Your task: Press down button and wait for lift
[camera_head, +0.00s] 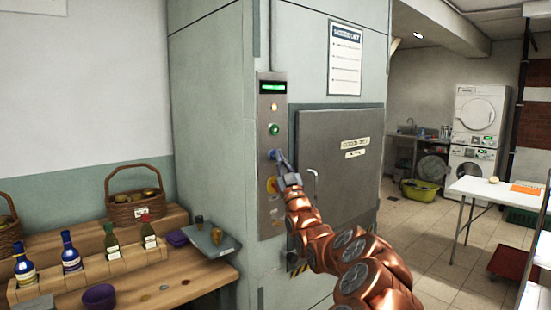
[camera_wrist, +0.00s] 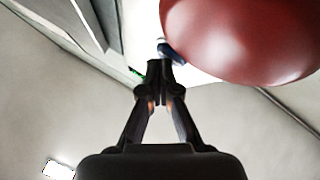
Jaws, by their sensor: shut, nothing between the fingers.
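The lift's metal control panel (camera_head: 266,215) is on the grey-green lift housing. It has a lit green display (camera_head: 272,87), an orange light (camera_head: 274,107), a green button (camera_head: 274,129) and a blue button (camera_head: 271,154). A red-and-yellow knob (camera_head: 271,185) sits lower. My gripper (camera_head: 279,158) is shut and empty, its tips at the blue button. In the wrist view the tips (camera_wrist: 166,66) meet or nearly meet the blue button (camera_wrist: 173,50); contact is not certain. A large red dome (camera_wrist: 245,40), seemingly the knob, is close beside my fingers. The lift door (camera_head: 340,190) is closed.
A wooden bench (camera_head: 190,280) with bottles, a basket (camera_head: 137,204) and a scale-like grey plate (camera_head: 212,242) stands left of the lift. A white table (camera_head: 490,190) and a red crate (camera_head: 513,263) are on the right. Tiled floor lies open between.

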